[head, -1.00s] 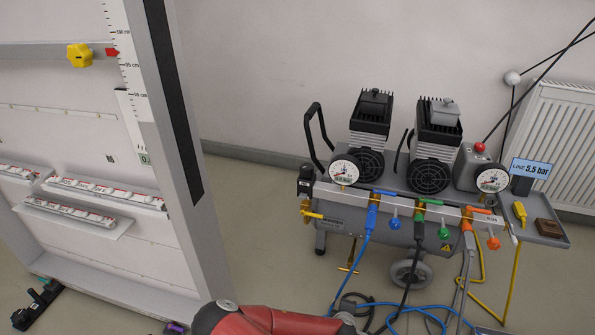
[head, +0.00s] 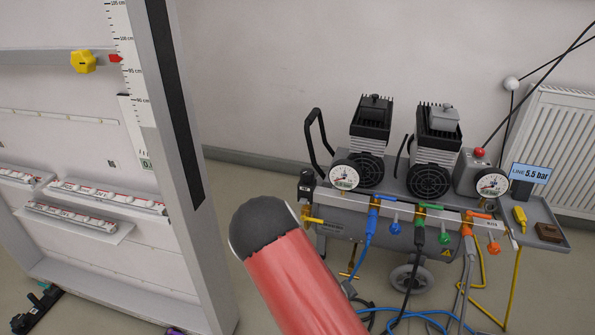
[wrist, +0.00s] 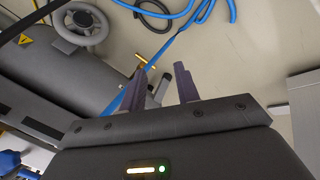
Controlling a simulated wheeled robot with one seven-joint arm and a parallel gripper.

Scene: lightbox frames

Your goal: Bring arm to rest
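My gripper (wrist: 160,76) shows in the wrist view, its two dark fingers apart with nothing between them. Beyond the fingers are the floor, a blue hose (wrist: 178,30) and the underside of the compressor cart. My red arm link with a dark rounded end rises from the bottom middle of the head view, in front of the cart. My gripper is outside the head view.
The compressor cart (head: 330,213) stands against the wall, with gauges, coloured valves and hoses trailing on the floor. Its wheel (wrist: 85,22) shows in the wrist view. A tall grey frame (head: 186,170) with a ruler stands at the left. A radiator (head: 565,140) is at the right.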

